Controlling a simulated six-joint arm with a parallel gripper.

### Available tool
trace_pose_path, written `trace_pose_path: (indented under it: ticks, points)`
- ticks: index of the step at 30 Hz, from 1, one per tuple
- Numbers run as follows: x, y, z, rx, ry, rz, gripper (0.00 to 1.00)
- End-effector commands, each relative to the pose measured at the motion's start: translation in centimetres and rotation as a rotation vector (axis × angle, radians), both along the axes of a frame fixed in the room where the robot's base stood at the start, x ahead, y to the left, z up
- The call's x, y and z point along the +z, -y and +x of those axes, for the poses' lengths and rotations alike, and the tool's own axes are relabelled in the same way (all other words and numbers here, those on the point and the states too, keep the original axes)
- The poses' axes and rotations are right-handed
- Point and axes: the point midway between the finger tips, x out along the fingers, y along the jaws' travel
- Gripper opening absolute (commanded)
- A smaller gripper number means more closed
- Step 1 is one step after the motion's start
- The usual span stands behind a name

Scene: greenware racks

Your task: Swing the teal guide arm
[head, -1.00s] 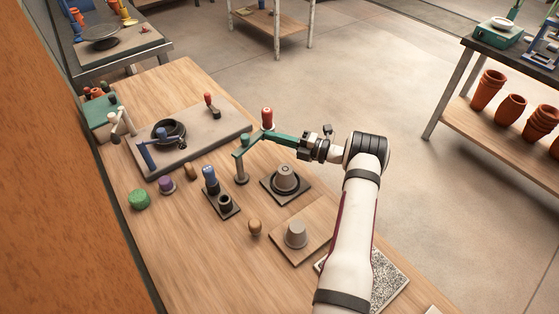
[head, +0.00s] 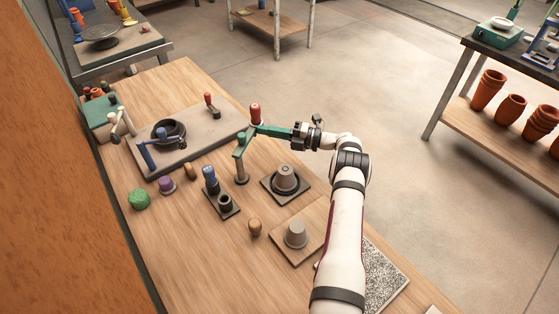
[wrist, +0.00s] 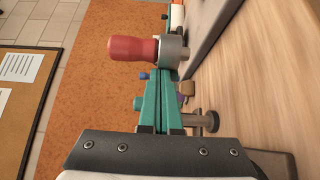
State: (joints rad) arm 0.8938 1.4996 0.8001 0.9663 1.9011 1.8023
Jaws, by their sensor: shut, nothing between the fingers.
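The teal guide arm (head: 241,147) sits on a grey upright post (head: 241,173) on the wooden bench. A red knob (head: 255,113) stands upright at its far end. In the wrist view the red knob (wrist: 134,48) and its grey collar lie just past my fingertips. My gripper (head: 263,129) is level beside the knob's base, coming from the right. Its long teal fingers (wrist: 168,75) are shut with nothing between them. The tips appear to be against the arm's knob end; the exact contact is hidden.
A grey cup on a dark square plate (head: 302,188) stands right of the post. Another cup stands on a wooden board (head: 274,243). A grey slab (head: 225,138) with a blue arm and dark bowl lies behind.

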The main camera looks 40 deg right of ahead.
Motion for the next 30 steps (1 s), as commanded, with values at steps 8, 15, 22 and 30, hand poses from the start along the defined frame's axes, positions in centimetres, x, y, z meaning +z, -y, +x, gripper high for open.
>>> trace_pose_path:
  ticks: [8, 15, 22, 30]
  points:
    - [0.0, 0.0, 0.1, 0.004, 0.0, 0.0, 0.0]
    - [0.0, 0.0, 0.0, 0.004, 0.0, 0.0, 0.0]
    - [0.0, 2.3, -2.7, -0.001, 0.001, -0.001, 0.0]
    - [-0.1, 7.5, -9.3, 0.0, 0.001, -0.002, 0.0]
